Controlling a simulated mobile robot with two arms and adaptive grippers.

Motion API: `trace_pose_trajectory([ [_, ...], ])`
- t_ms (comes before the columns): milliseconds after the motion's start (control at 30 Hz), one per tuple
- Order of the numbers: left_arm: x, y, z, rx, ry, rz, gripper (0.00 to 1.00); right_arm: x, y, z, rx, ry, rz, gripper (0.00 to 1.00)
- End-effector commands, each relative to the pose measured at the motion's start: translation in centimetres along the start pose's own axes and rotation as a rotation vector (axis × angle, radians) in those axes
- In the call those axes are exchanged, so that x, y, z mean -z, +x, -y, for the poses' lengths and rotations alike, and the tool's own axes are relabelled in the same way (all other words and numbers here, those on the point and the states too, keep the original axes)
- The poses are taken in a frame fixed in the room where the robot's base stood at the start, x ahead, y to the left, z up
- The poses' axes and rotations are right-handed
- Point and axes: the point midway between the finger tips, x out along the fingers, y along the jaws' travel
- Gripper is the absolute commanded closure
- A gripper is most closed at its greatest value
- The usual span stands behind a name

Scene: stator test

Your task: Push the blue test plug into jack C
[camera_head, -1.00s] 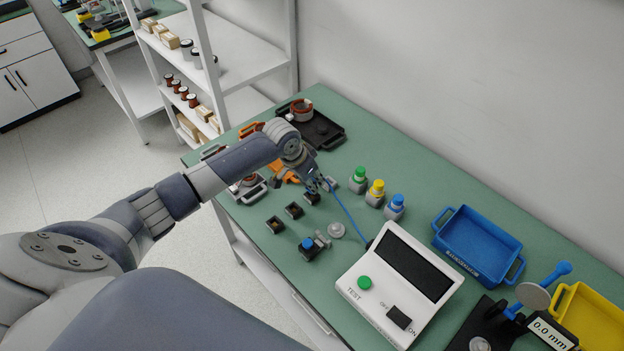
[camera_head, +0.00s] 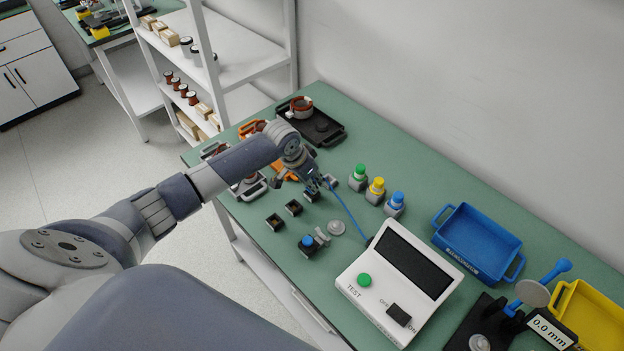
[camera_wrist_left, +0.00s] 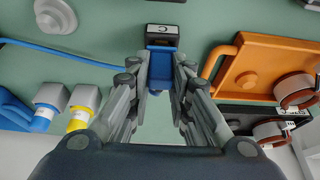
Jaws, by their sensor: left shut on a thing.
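My left gripper (camera_head: 318,184) is shut on the blue test plug (camera_wrist_left: 160,62), which sits between the fingertips in the left wrist view. Jack C (camera_wrist_left: 163,36), a small black block with a white "C" label, is directly beyond the plug. The plug's front meets or overlaps the jack's edge in that view; I cannot tell whether it is inside. In the head view the fingers are at the jack (camera_head: 311,196) and partly hide it. The blue cable (camera_head: 349,214) runs from the plug to the white tester (camera_head: 360,312). My right gripper is not in view.
Two more black jacks (camera_head: 293,208) (camera_head: 275,222) are in line nearer the table's front edge. Green-, yellow- and blue-capped bottles (camera_head: 377,188) stand right of the gripper. An orange tray (camera_wrist_left: 262,65) is close beside it in the wrist view. A blue bin (camera_head: 478,240) stands farther right.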

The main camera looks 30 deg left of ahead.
Motion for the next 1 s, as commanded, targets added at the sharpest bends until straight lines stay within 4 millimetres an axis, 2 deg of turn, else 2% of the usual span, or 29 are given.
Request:
trace_pose_trajectory([
  [767, -0.39, 0.98, 0.01, 0.0, 0.0, 0.0, 0.99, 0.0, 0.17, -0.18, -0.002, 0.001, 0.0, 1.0],
  [800, -0.39, 0.98, 0.01, 0.0, 0.0, 0.0, 0.76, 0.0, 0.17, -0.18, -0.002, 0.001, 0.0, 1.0],
  [867, -0.39, 0.98, 0.01, 0.0, 0.0, 0.0, 0.63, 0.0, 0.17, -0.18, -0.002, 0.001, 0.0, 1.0],
  [900, -0.39, 0.97, 0.01, 0.0, 0.0, 0.0, 0.57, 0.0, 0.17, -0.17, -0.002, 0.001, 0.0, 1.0],
  [1000, -0.39, 0.97, 0.01, 0.0, 0.0, 0.0, 0.57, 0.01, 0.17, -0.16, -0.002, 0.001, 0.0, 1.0],
])
